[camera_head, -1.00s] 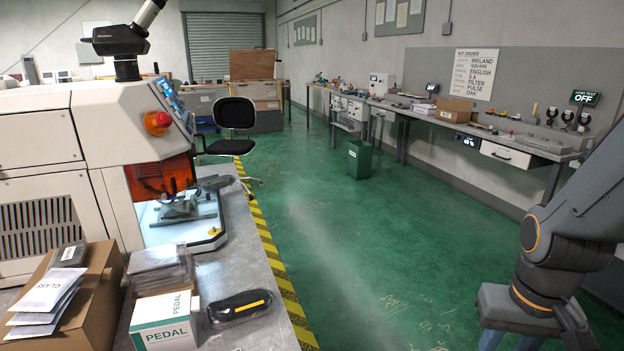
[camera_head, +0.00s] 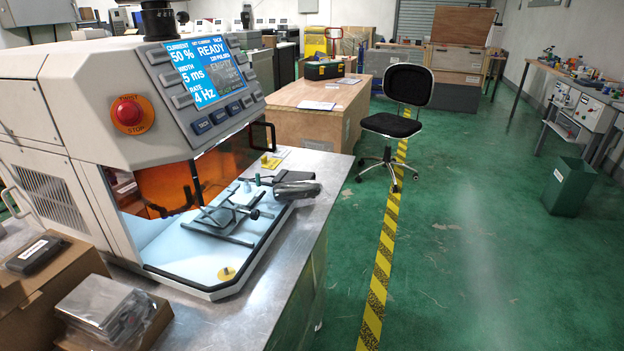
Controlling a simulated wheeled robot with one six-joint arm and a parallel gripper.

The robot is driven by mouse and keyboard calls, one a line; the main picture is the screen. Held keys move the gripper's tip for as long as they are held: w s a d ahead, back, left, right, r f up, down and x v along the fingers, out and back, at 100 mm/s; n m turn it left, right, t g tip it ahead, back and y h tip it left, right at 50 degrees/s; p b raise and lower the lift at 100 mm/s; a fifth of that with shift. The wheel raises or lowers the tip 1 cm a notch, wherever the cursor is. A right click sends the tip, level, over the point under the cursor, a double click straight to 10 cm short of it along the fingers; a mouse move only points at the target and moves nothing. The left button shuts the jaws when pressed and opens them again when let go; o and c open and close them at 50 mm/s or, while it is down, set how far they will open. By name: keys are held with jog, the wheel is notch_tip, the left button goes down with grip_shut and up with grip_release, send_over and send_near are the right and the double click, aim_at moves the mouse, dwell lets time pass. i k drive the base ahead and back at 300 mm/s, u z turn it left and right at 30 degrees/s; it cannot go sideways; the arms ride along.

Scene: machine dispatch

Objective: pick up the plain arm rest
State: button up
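A dark grey, rounded, elongated pad (camera_head: 297,190) without a visible stripe lies on the metal bench (camera_head: 290,262), at the right edge of the machine's light blue work plate (camera_head: 240,272). It looks like the plain arm rest, though I cannot be sure. Just behind it lies a smaller dark item (camera_head: 293,176), partly merged with it in view. My gripper is not in view.
The machine (camera_head: 75,95) with a red stop button (camera_head: 130,114) stands at left. Boxes (camera_head: 45,270) and a bagged item (camera_head: 105,308) sit front left. A black chair (camera_head: 395,126) stands beyond the bench.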

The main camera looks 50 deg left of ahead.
aim_at(295, 194)
jog(key=u, duration=0.4)
jog(key=i, duration=1.4)
jog(key=u, duration=2)
jog(key=i, duration=1.05)
jog(key=u, duration=0.9)
